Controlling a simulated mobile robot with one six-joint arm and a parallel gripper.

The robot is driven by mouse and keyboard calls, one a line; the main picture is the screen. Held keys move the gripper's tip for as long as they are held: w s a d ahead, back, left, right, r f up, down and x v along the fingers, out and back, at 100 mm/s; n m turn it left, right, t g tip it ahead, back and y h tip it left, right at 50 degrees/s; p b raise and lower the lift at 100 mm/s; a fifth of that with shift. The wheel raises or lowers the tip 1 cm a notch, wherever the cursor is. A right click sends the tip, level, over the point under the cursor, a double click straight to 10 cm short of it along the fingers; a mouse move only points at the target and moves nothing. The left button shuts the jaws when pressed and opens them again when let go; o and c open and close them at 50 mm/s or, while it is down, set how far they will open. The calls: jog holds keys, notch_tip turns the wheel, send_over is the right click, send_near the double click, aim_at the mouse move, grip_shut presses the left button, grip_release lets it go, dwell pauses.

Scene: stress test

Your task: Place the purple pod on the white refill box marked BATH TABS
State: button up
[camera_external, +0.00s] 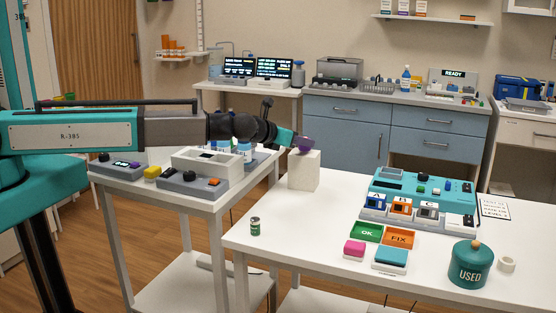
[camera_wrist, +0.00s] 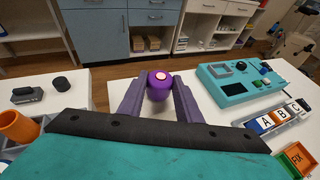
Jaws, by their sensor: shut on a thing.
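The purple pod (camera_external: 305,148) is held in my gripper (camera_external: 300,142) over a plain-looking white box (camera_external: 303,173) at the table's back left edge. The box stands upright; I cannot read any marking on it. The pod is at the height of the box's top, and I cannot tell whether it touches. In the wrist view the pod (camera_wrist: 157,88), with a pale pink spot on top, sits between the two purple fingers of my gripper (camera_wrist: 158,84). The box is not clearly seen there.
The teal device (camera_external: 425,188) with A, B, C blocks stands to the right. A small can (camera_external: 255,226) stands front left. The table between is clear.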

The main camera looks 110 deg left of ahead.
jog(key=shift+f, duration=0.3)
jog(key=shift+f, duration=0.15)
jog(key=o, duration=1)
jog(key=b+v, duration=0.2)
jog(key=v, duration=1)
dwell(0.7)
